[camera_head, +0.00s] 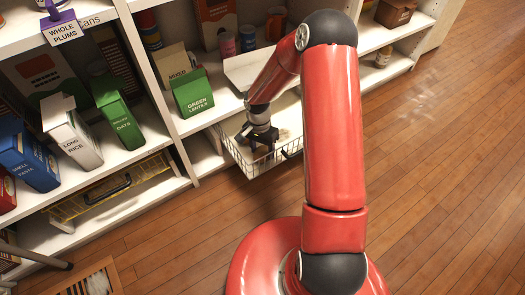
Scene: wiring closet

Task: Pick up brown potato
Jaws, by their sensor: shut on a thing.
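My gripper (262,141) points down into a white wire basket (250,169) on the lower shelf, at the centre of the view. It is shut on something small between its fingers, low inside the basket. The held thing is too small and too hidden by the fingers and basket wall to make out. I cannot pick out a brown potato clearly anywhere in the view. My red arm hides part of the basket's right side.
A green lentils box (194,94) stands on the shelf to the left, beside a mixed-goods box (178,63). A white shelf board lies just above the basket. A yellow wire basket (85,202) sits at lower left. The wooden floor (430,190) at right is clear.

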